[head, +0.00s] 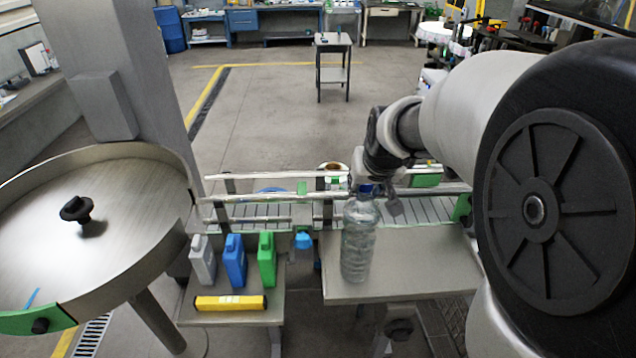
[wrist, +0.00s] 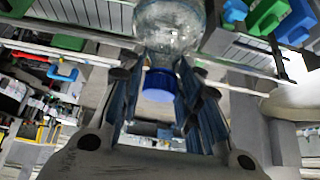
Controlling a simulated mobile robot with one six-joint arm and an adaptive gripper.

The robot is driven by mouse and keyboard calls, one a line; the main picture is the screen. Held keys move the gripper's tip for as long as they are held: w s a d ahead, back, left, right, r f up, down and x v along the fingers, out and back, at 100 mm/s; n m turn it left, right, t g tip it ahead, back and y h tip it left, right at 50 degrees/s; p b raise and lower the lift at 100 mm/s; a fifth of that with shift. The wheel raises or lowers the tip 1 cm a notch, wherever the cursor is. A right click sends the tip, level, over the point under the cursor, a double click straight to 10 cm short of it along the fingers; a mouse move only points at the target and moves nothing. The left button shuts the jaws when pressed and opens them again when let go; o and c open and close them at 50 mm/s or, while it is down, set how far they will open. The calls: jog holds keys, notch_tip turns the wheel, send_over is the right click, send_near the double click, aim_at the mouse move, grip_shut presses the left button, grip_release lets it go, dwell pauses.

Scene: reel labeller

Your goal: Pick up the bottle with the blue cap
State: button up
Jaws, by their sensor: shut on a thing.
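The clear plastic bottle (head: 358,243) with the blue cap (head: 365,189) is upright at the small grey table (head: 400,277) in the head view. I cannot tell whether its base touches the table top. My gripper (head: 378,190) is at the top of the bottle and partly hidden behind it. In the wrist view the two fingers of my gripper (wrist: 160,85) are on either side of the bottle's neck, shut on it. The blue cap (wrist: 159,87) shows between the fingers, and the bottle's clear body (wrist: 168,25) lies beyond them.
A conveyor with rails (head: 260,211) runs behind the table. To the left, a lower table holds a grey jug (head: 202,262), a blue jug (head: 235,262), a green jug (head: 267,260) and a yellow box (head: 230,303). A round metal turntable (head: 120,235) stands far left.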

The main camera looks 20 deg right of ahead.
grip_shut()
jog(key=shift+s+f, duration=0.1)
jog(key=shift+s, duration=0.05)
dwell(0.4)
